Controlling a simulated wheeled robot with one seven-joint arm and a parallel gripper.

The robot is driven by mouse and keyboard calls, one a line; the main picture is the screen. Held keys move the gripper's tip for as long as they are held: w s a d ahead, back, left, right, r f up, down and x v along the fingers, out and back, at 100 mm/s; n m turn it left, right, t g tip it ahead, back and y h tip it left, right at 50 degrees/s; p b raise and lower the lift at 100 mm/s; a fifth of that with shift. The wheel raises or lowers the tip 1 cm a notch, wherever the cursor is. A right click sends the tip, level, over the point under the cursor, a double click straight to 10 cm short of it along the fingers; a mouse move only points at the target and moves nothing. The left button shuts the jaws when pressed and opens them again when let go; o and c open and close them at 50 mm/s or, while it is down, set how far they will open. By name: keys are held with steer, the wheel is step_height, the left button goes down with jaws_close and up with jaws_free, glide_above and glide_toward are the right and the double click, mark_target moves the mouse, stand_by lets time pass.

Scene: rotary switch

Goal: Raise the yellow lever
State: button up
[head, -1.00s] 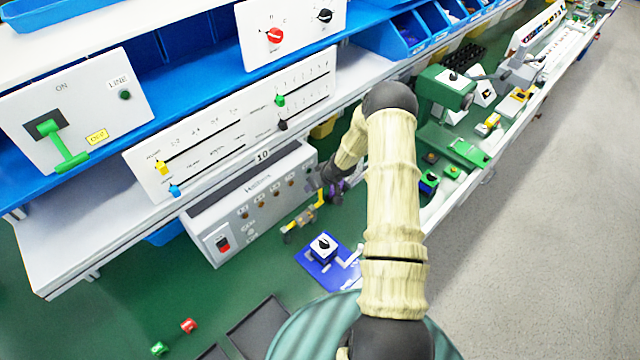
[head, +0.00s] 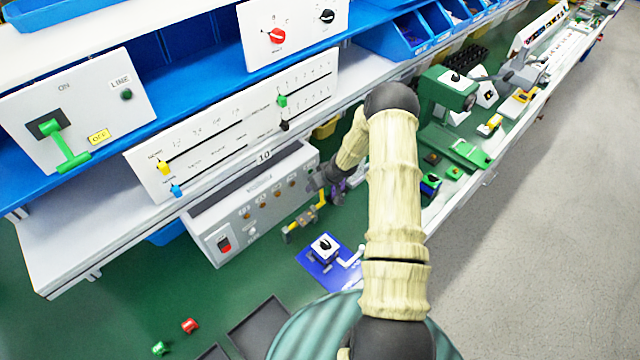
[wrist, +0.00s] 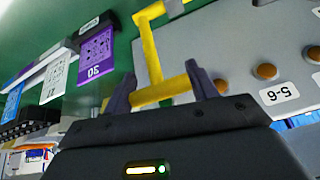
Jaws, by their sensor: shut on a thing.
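The yellow lever (head: 304,221) is at the front of the grey panel box under the shelf. In the wrist view, the yellow lever (wrist: 160,90) is a bent bar, and its crossbar runs between my two dark fingers. My gripper (wrist: 158,80) is shut on this crossbar, with one finger at each end of it. In the head view, my gripper (head: 335,190) is small and partly hidden by my own arm, just right of the lever.
The grey box (head: 240,215) with a red switch and several brown knobs stands beside the lever. A blue plate with a rotary switch (head: 324,247) lies in front. The white shelf edge (head: 90,245) runs above. A green machine (head: 447,90) stands to the right.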

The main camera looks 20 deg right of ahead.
steer(key=shift+a+f, duration=0.15)
steer(key=shift+a, duration=0.05)
steer(key=o, duration=1.3)
steer(key=shift+d, duration=0.2)
steer(key=shift+s+d+r, duration=0.15)
steer(key=shift+s+r, duration=0.05)
steer(key=shift+r, duration=0.3)
steer(key=v, duration=1.6)
steer(key=shift+s+r+b, duration=0.1)
steer(key=shift+r+b, duration=0.05)
steer(key=shift+b, duration=0.2)
